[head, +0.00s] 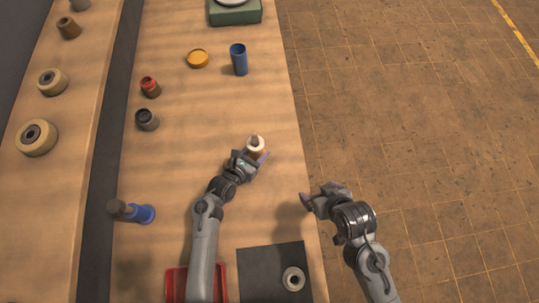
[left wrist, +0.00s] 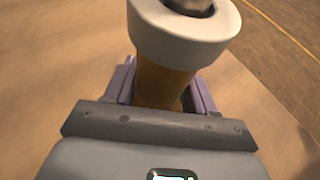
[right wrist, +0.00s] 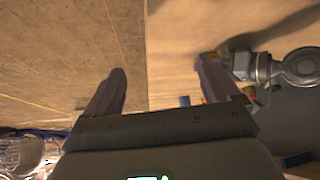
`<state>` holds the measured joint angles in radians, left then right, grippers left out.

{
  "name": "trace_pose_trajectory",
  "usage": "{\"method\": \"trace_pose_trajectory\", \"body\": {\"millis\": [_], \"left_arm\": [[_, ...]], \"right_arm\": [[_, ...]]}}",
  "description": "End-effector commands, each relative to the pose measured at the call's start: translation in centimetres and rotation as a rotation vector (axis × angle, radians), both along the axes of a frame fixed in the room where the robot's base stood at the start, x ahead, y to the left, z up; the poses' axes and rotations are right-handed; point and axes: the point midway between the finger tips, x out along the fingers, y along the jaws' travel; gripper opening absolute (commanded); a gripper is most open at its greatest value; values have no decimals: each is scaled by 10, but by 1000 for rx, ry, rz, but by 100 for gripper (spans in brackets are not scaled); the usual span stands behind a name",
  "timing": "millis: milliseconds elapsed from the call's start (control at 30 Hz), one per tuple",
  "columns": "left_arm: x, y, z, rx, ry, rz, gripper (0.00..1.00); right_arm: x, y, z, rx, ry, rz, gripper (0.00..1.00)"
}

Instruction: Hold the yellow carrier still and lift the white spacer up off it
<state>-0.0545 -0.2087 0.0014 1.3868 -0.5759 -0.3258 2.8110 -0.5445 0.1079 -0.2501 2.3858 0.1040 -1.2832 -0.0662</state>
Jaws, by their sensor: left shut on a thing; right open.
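The yellow carrier (left wrist: 160,88) stands upright on the wooden bench, between the jaws of my left gripper (left wrist: 160,92). The white spacer (left wrist: 180,38) sits around its upper part, with a grey metal tip (head: 254,139) sticking up through it. The spacer also shows in the head view (head: 255,147). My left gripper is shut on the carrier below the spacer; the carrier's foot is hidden. My right gripper (head: 308,199) is open and empty, to the right of and nearer than the carrier, by the bench's right edge. Its spread fingers show in the right wrist view (right wrist: 160,85).
A dark mat (head: 262,262) with a metal ring (head: 293,278) and a red tray (head: 176,284) lie at the near end. A blue cylinder (head: 239,60), a yellow dish (head: 197,58) and a green block (head: 236,14) stand farther off. A blue part (head: 140,213) is left of my left arm.

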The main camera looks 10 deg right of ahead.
Motion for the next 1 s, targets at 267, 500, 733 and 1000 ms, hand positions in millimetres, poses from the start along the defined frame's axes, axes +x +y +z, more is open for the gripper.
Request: {"method": "trace_pose_trajectory", "body": {"millis": [267, 500, 733, 1000], "left_arm": [[-1, 1, -2, 2, 5, 1, 27], [-1, 1, -2, 2, 5, 1, 27], [-1, 1, -2, 2, 5, 2, 27], [-1, 1, -2, 2, 5, 1, 27]], "right_arm": [[47, 76, 6, 102, -323, 46, 89], [63, 116, 19, 129, -532, 53, 89], [71, 130, 24, 130, -613, 51, 89], [100, 140, 13, 130, -622, 50, 89]]}}
